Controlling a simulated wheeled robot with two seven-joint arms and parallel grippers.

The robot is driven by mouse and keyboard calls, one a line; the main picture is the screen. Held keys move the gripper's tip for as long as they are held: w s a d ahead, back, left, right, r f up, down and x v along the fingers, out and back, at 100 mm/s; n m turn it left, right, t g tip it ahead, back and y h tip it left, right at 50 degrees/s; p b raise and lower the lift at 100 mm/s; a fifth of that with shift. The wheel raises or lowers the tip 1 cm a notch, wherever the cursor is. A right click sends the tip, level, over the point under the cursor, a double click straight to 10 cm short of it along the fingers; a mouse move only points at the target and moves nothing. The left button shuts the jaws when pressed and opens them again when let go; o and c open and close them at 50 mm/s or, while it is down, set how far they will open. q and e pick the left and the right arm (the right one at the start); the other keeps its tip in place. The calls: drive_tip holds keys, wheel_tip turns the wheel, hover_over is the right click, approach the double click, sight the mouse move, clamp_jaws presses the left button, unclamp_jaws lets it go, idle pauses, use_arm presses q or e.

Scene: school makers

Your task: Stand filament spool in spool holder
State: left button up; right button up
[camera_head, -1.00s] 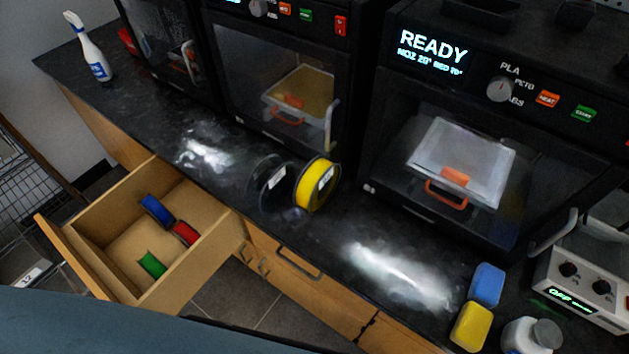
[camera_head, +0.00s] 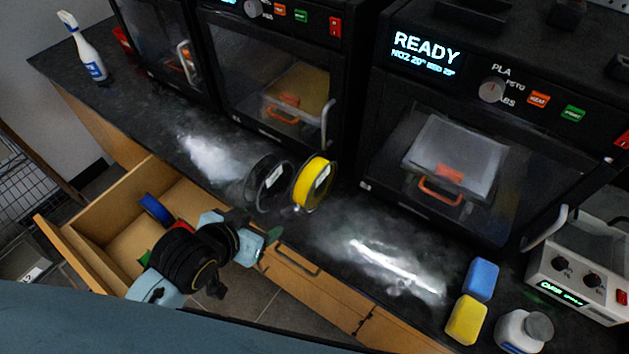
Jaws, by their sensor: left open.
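A yellow filament spool (camera_head: 312,183) stands on its rim on the dark counter. Beside it on the left stands a black spool (camera_head: 267,184) with a white label. A blue spool (camera_head: 155,208) sits in the open wooden drawer (camera_head: 110,216); a bit of green spool (camera_head: 145,258) shows beside my arm. I cannot make out a separate spool holder. My left gripper (camera_head: 268,243) is open and empty, over the drawer's right side near the counter's front edge, below and apart from the black and yellow spools. My left arm hides much of the drawer. My right gripper is out of view.
Several 3D printers line the back, including one reading READY (camera_head: 425,48). A blue sponge (camera_head: 481,279), a yellow sponge (camera_head: 465,320) and a white bottle (camera_head: 524,332) are at the right. A spray bottle (camera_head: 84,50) stands far left. The counter between spools and sponges is clear.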

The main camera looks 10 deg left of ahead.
sight(308, 174)
use_arm(q)
drive_tip(key=w+d+t+h, duration=0.1)
drive_tip(key=w+d, duration=0.1)
drive_tip(key=w, duration=0.2)
drive_tip(key=w+d+t+h, duration=0.1)
drive_tip(key=w+d, duration=0.1)
drive_tip(key=w, duration=0.2)
drive_tip(key=w+d+m+t, duration=0.1)
drive_tip(key=w+d, duration=0.1)
drive_tip(key=w, duration=0.2)
drive_tip(key=shift+w+r+t+h+b, duration=0.3)
drive_tip(key=shift+w+r+h+b, duration=0.05)
drive_tip(key=shift+w+h+b, duration=0.05)
drive_tip(key=x, duration=0.4)
drive_tip(key=shift+s+d+f+b, duration=0.1)
drive_tip(key=shift+s+f+b, duration=0.1)
drive_tip(key=shift+f+b, duration=0.15)
drive_tip(key=shift+w+d+f, duration=0.2)
drive_tip(key=shift+w+d, duration=0.05)
drive_tip(key=shift+w, duration=0.3)
drive_tip(key=shift+c, duration=0.3)
clamp_jaws()
